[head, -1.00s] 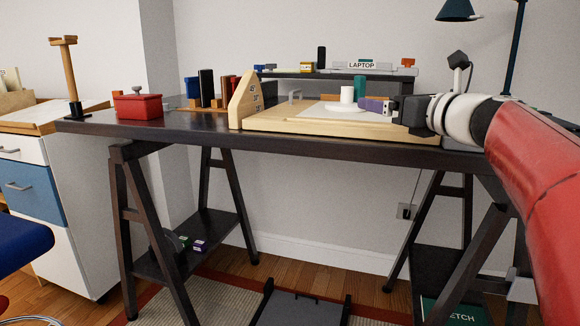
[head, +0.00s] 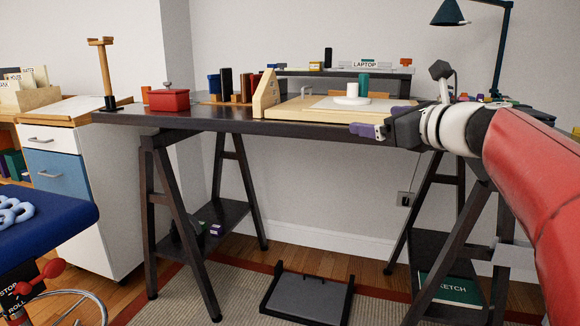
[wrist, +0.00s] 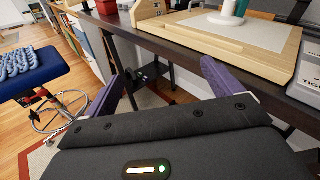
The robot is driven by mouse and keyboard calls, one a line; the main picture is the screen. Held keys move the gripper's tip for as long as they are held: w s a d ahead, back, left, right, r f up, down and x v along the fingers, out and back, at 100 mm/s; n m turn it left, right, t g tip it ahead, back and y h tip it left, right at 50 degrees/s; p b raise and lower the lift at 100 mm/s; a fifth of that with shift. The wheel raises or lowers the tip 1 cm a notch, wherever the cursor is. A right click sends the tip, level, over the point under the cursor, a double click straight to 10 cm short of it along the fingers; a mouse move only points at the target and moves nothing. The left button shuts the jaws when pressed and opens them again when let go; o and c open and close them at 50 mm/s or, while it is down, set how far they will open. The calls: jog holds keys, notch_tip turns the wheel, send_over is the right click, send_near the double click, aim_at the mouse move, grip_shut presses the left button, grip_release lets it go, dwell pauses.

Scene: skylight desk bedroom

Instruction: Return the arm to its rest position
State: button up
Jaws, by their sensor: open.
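My gripper (head: 366,130) is in front of the black desk's front edge in the head view, at about the height of the desk top. Its purple fingers are spread apart with nothing between them in the wrist view (wrist: 160,85). My red and white arm reaches in from the right. A white cylinder on a round base (head: 352,93) stands on the wooden board (head: 300,112), apart from my gripper. It also shows in the wrist view (wrist: 226,14).
The black desk (head: 225,122) stands on trestles. A red box (head: 168,100) sits at its left and a lamp (head: 500,45) at its right. A blue stool (head: 45,225) is at the left. A dark tray (head: 308,296) lies on the floor below.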

jog(key=s+a+f+n+g+h, duration=0.2)
jog(key=s+f+n+g, duration=0.2)
jog(key=s+f+n, duration=0.6)
jog(key=s+a+f+n+g+h, duration=0.3)
jog(key=s+f+n, duration=0.8)
jog(key=f, duration=0.4)
jog(key=shift+s+f+n+g, duration=0.3)
jog(key=shift+s+g, duration=0.2)
jog(key=shift+s, duration=0.1)
jog(key=s+d+f+n+h, duration=0.1)
jog(key=s+f+n, duration=0.1)
jog(key=s+d+f+n+h, duration=0.1)
jog(key=f+n, duration=0.1)
jog(key=s+d+f+n+g, duration=0.1)
jog(key=s+f+n, duration=0.1)
jog(key=shift+s+h, duration=0.35)
jog(key=shift+h, duration=0.05)
jog(key=shift+c, duration=0.3)
